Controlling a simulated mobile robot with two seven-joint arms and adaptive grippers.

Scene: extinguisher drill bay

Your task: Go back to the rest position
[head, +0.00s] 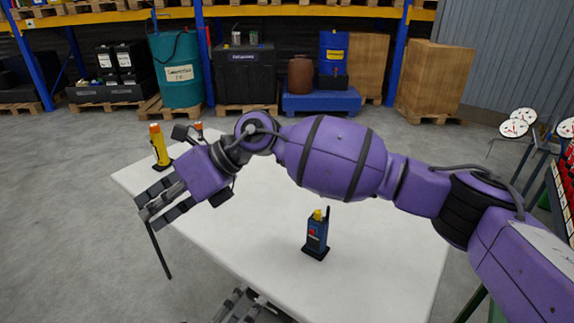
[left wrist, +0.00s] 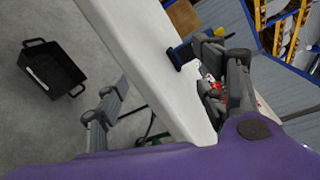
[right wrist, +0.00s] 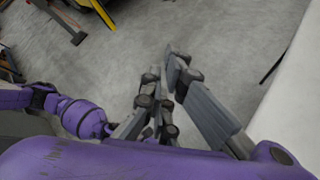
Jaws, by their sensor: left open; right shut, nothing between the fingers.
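My right arm (head: 335,158) reaches in from the right across the white table (head: 380,240). Its gripper (head: 152,207) is shut and empty at the table's left edge. In the right wrist view the right gripper (right wrist: 168,85) shows its fingers close together over grey floor. My left gripper (head: 245,308) is partly seen at the bottom of the head view, by the table's near edge. In the left wrist view the left gripper (left wrist: 165,90) is open, with fingers wide apart and the table edge beyond them.
A blue radio (head: 316,238) stands on the table, also in the left wrist view (left wrist: 185,52). An orange-yellow torch (head: 159,146) stands at the far left corner. A black crate (left wrist: 53,70) lies on the floor. Shelving and a teal barrel (head: 178,70) stand behind.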

